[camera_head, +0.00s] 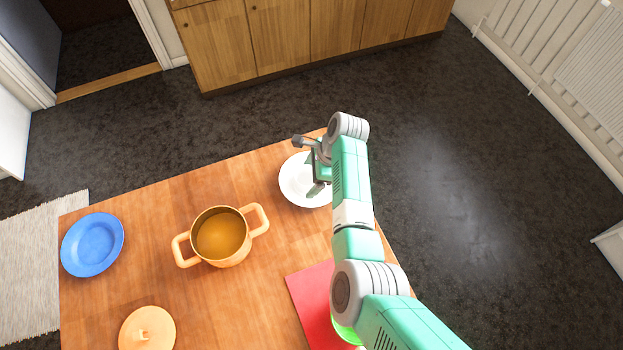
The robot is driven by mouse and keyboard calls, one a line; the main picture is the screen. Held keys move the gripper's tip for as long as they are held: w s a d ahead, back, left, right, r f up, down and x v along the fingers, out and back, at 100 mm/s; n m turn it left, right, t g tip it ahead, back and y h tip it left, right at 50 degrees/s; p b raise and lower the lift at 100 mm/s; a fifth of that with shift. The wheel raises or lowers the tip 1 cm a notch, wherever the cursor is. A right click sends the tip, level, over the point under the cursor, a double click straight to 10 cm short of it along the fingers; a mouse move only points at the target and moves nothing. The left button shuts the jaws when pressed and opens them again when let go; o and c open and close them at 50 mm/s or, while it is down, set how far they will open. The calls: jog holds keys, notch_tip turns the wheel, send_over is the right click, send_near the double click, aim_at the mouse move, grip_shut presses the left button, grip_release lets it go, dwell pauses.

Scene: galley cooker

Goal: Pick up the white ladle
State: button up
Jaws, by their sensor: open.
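I cannot make out a white ladle in this view; it may be hidden behind my arm. My gripper (307,166) is open over a white plate (291,184) near the table's back right edge. My gripper and arm cover the right part of the plate. I see nothing held between the fingers. I cannot tell how high the fingers are above the plate.
The wooden table (180,205) carries an orange pot (222,238) with two handles, an orange lid (147,330) and a blue plate (92,244). A red mat (306,296) and a green rim (345,333) are partly under my arm. Wooden cabinets (290,40) stand behind.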

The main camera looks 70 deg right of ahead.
jog(key=c, duration=1.1)
jog(key=shift+r, duration=0.1)
jog(key=shift+r, duration=0.25)
notch_tip(320, 180, up, 4)
jog(key=shift+f+p, duration=0.2)
jog(key=shift+p, duration=0.9)
jog(key=s+p, duration=0.1)
jog(key=s, duration=0.4)
jog(key=s+a+p, duration=0.1)
jog(key=s, duration=0.4)
jog(key=s+p, duration=0.1)
jog(key=s, duration=0.5)
jog(key=shift+a+r+p, duration=0.15)
jog(key=shift+r+p, duration=0.15)
jog(key=shift+r, duration=0.1)
